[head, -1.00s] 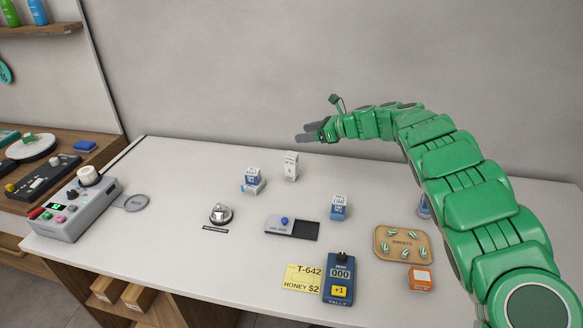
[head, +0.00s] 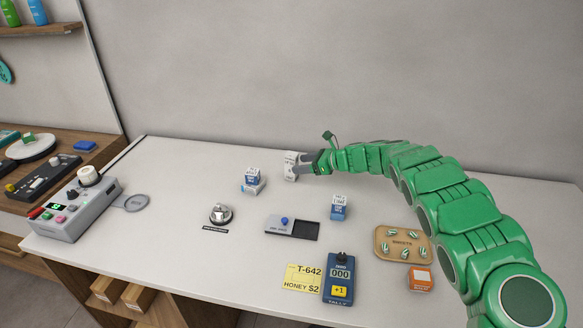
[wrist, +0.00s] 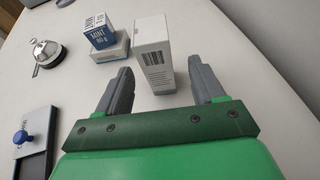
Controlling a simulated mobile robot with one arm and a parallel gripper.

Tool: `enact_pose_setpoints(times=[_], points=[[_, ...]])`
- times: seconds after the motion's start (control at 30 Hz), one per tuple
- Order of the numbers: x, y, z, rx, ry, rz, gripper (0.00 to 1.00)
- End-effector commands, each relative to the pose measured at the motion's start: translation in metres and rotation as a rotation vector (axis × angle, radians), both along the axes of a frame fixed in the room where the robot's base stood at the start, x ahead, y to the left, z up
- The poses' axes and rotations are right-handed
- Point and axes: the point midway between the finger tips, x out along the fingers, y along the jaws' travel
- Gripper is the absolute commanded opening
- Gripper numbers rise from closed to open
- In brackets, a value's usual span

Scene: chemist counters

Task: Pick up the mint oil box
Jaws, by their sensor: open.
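A tall white box (head: 290,168) stands upright near the back of the counter. In the wrist view this white box (wrist: 153,55) shows a barcode side and stands between my open fingers, slightly beyond their tips; I cannot read its name. My gripper (head: 304,166) is low over the counter, and its fingers (wrist: 161,68) hold nothing. A blue-and-white box marked "MINT" (wrist: 98,31) sits on a flat white box (wrist: 108,50) to the left. The same blue-and-white box (head: 252,174) shows in the head view. I cannot tell for certain which is the mint oil box.
A bell (head: 221,213), a grey slider tray (head: 308,231), another blue-and-white box (head: 340,207), a tally counter (head: 340,278), a sweets tray (head: 380,246) and an orange box (head: 420,279) are nearer the front. A grey machine (head: 75,210) stands left. The back left counter is clear.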

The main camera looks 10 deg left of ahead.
Motion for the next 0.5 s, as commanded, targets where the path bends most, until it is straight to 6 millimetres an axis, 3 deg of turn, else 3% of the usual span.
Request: enact_pose_setpoints(times=[0.33, 0.5], points=[[0.003, 0.021, -0.007, -0.001, 0.000, 0.001, 0.68], [0.004, 0.041, -0.012, 0.000, 0.002, 0.006, 0.68]])
